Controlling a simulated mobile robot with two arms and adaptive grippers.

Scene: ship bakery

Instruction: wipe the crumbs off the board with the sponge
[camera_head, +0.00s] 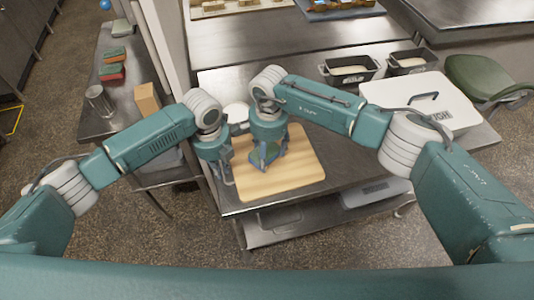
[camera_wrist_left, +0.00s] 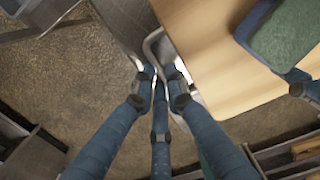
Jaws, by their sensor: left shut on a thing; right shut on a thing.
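The pale wooden board (camera_head: 290,178) lies flat on the metal bench; its left part shows in the left wrist view (camera_wrist_left: 225,45). My right gripper (camera_head: 265,150) is over the board's upper middle, shut on a green sponge with blue edges (camera_wrist_left: 288,38). The sponge is low over the board; I cannot tell whether it touches. My left gripper (camera_head: 228,182) is at the board's left edge. Its fingers (camera_wrist_left: 162,85) are closed on a pale metallic rim (camera_wrist_left: 152,45) beside the board. I cannot make out crumbs; the right arm hides part of the board.
On the left side bench are a metal cup (camera_head: 100,100), a cardboard box (camera_head: 147,98) and coloured sponges (camera_head: 112,72).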

